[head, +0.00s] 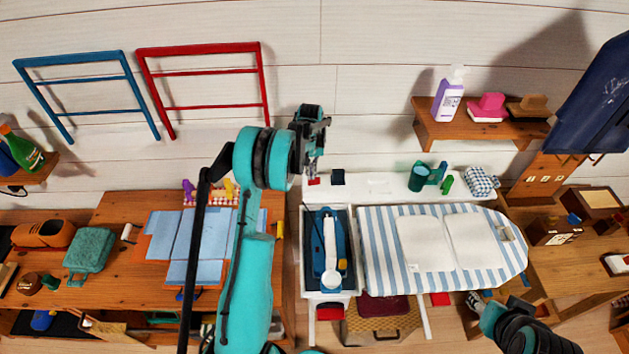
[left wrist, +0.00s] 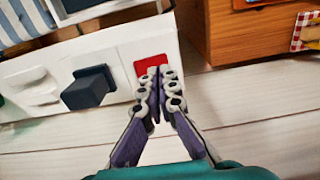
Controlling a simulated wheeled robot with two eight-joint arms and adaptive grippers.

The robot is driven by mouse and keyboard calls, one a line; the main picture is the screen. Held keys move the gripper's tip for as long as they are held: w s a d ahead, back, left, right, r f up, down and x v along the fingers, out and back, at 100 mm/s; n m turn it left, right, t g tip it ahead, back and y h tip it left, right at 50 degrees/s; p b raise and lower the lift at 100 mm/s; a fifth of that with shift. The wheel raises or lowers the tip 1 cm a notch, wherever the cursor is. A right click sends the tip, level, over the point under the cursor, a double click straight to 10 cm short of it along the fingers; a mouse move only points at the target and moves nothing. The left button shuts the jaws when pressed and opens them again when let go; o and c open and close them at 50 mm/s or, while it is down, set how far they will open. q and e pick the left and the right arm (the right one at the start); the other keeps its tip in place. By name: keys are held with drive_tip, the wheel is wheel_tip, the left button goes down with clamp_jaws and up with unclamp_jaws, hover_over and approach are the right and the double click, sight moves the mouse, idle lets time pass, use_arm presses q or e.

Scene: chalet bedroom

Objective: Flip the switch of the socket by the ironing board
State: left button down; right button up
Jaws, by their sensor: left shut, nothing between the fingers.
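The ironing board (head: 377,262) has a blue-striped cover and stands in the middle right of the head view. Behind its left end is a white ledge (head: 390,184) with a red switch (head: 313,181) and a dark block like a plug (head: 337,177) beside it. In the left wrist view the red switch (left wrist: 150,64) is by the fingertips, with the dark plug (left wrist: 88,88) to its left. My left gripper (head: 313,166) is shut and empty, its tips (left wrist: 160,73) overlapping the switch's lower edge in the wrist view. I cannot tell whether they touch.
A blue iron (head: 328,250) stands in a tray left of the board. A green cup (head: 418,178) and a checked cloth (head: 482,181) are farther right on the ledge. A wooden desk (head: 120,212) is at left. Part of my right arm (head: 535,337) shows at bottom right.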

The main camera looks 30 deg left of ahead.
sight(311, 181)
use_arm(q)
drive_tip(key=shift+r+p, duration=1.05)
drive_tip(key=shift+r, duration=1.55)
